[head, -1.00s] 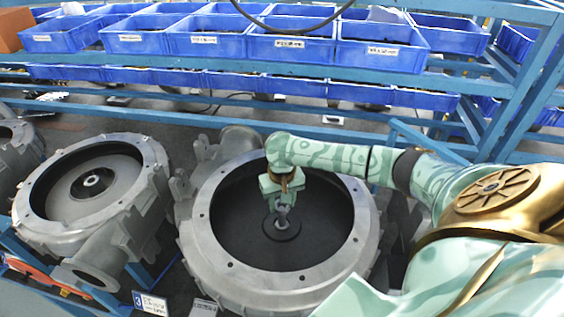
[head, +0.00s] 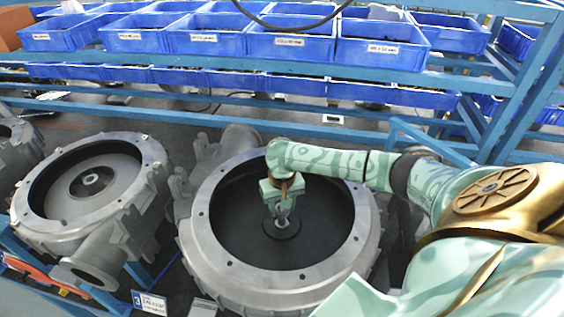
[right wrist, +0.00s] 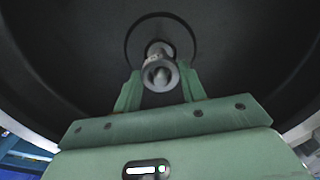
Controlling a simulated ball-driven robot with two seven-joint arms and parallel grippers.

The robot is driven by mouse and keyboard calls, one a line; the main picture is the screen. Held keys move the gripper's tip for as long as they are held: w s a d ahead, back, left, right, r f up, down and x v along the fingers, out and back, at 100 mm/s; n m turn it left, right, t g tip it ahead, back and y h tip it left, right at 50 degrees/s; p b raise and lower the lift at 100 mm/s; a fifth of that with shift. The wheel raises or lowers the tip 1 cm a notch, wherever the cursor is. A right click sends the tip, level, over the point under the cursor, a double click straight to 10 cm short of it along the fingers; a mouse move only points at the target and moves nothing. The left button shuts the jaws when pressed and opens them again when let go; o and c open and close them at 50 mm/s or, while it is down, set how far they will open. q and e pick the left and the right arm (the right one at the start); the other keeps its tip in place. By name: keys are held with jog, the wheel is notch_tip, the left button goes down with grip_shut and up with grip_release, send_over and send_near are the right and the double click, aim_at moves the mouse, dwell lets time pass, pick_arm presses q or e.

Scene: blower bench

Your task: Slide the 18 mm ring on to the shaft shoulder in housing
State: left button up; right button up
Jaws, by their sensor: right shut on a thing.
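The grey round housing (head: 205,232) stands open in the middle of the head view, with a dark bowl inside. My right gripper (head: 282,217) reaches down into the bowl, over the dark hub at its centre. In the right wrist view its green fingers (right wrist: 158,82) are shut on a small metal ring (right wrist: 147,77). The shaft (right wrist: 158,48) shows just beyond the ring, nearly in line with it. Something pale shows inside the ring's bore; I cannot tell whether the shaft has entered it. My left gripper is not in view.
A second grey housing (head: 146,200) stands to the left, with part of another at the far left edge. Blue bins (head: 290,47) fill a blue rack behind. A small sign (head: 150,303) marked 3 stands in front. The bowl wall surrounds my right gripper.

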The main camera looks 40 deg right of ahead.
jog(key=shift+f+b, duration=0.75)
jog(key=shift+f, duration=1.4)
jog(key=shift+f, duration=0.4)
dwell(0.6)
jog(key=o, duration=1.1)
jog(key=shift+r, duration=0.1)
notch_tip(320, 180, up, 16)
jog(key=p, duration=0.3)
